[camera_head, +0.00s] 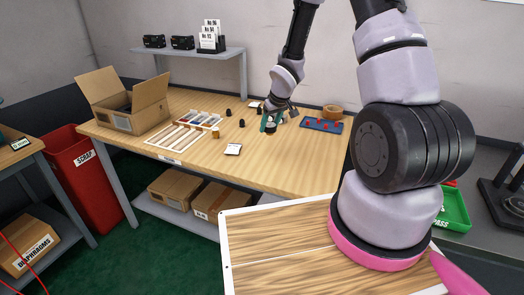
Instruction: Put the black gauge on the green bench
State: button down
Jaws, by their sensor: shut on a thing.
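My gripper (270,120), with teal fingers, is low over the wooden bench (192,150). It is shut on a small dark round thing (270,128), which looks like the black gauge. The fingers partly cover it, and I cannot tell whether it touches the bench top.
A red scrap bin (85,170) stands between the benches.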

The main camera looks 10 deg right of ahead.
aim_at(269, 132)
jog(key=f, duration=0.2)
jog(key=a+f, duration=0.1)
jog(key=f, duration=0.2)
jog(key=shift+s, duration=0.1)
jog(key=shift+d+f, duration=0.1)
jog(key=shift+f, duration=1.9)
jog(key=shift+f, duration=0.15)
jog(key=shift+c, duration=0.8)
grip_release()
